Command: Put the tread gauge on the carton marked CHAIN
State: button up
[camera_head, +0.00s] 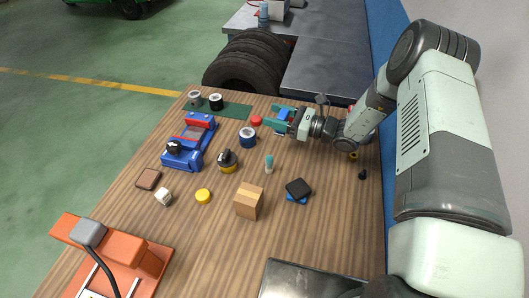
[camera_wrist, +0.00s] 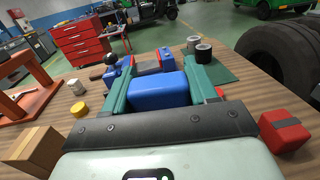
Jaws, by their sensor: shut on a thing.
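My gripper (camera_head: 281,116) is at the far right part of the bench, its teal fingers shut on a blue block-like thing (camera_wrist: 158,91). The blue thing also shows between the fingers in the head view. I cannot tell for sure that it is the tread gauge. A brown carton (camera_head: 249,203) stands near the middle front of the bench, well away from my gripper; it also shows at the lower left in the wrist view (camera_wrist: 32,149). No marking on it is readable.
A blue vise-like tool (camera_head: 188,150), a black-and-yellow round thing (camera_head: 227,161), a yellow cap (camera_head: 204,196) and a black square on a blue one (camera_head: 298,188) lie around the carton. A red thing (camera_head: 256,120) is near my gripper. An orange stand (camera_head: 110,250) is front left.

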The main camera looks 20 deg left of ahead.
jog(key=s+a+r+n+g, duration=0.15)
jog(key=s+r, duration=0.25)
jog(key=s, duration=0.7)
jog(key=s+a+r+g, duration=0.15)
jog(key=s+r, duration=0.25)
jog(key=s, duration=0.7)
send_over(242, 192)
notch_tip(242, 192, down, 5)
jog(key=shift+r, duration=0.1)
jog(key=shift+f, duration=2.25)
jog(key=shift+f, duration=0.15)
jog(key=o, duration=1.1)
